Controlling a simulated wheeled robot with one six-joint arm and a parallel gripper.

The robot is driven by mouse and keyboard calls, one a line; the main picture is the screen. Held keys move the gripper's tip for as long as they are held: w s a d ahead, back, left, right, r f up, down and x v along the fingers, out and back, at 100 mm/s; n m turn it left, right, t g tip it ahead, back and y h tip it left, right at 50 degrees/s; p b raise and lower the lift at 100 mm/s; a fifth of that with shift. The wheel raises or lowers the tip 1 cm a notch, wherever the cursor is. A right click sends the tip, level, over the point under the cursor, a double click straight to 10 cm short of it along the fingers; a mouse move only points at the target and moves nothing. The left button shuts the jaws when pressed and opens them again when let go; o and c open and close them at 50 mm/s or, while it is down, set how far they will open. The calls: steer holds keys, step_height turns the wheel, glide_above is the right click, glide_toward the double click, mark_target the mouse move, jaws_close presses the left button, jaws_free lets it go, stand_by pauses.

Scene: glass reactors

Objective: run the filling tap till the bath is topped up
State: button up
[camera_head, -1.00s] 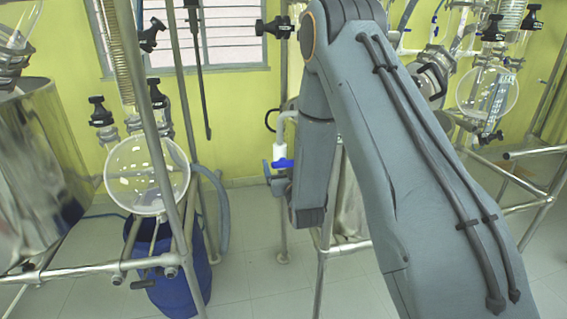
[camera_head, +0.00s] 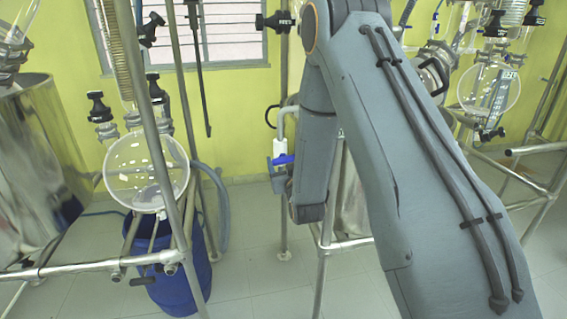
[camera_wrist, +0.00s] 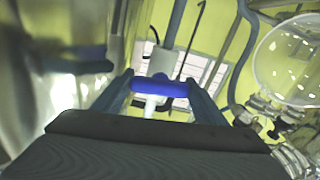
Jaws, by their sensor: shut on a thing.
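The filling tap has a blue handle (camera_head: 284,159) on a white body (camera_head: 281,146), fixed to a pipe left of my arm in the head view. In the wrist view the blue handle (camera_wrist: 160,88) lies between the two fingers of my gripper (camera_wrist: 158,86), which is shut on it. In the head view my arm hides most of the gripper. The bath is probably the metal vessel partly hidden behind my arm (camera_head: 353,195); its inside and water level do not show. I cannot see whether water runs from the tap.
A round glass flask (camera_head: 146,172) hangs in a metal frame at the left, above a blue drum (camera_head: 172,280). A large shiny metal vessel (camera_head: 45,150) stands at the far left. Another glass flask (camera_head: 489,88) is at the right. Pale floor shows between the frames.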

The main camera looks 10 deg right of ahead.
steer(key=n+b, duration=0.3)
steer(key=n, duration=0.2)
steer(key=shift+n+b, duration=1.45)
steer(key=shift+n, duration=0.95)
steer(key=o, duration=1.1)
steer(key=shift+c, duration=0.2)
steer(key=s+b, duration=0.2)
steer(key=s, duration=0.5)
steer(key=shift+s, duration=0.4)
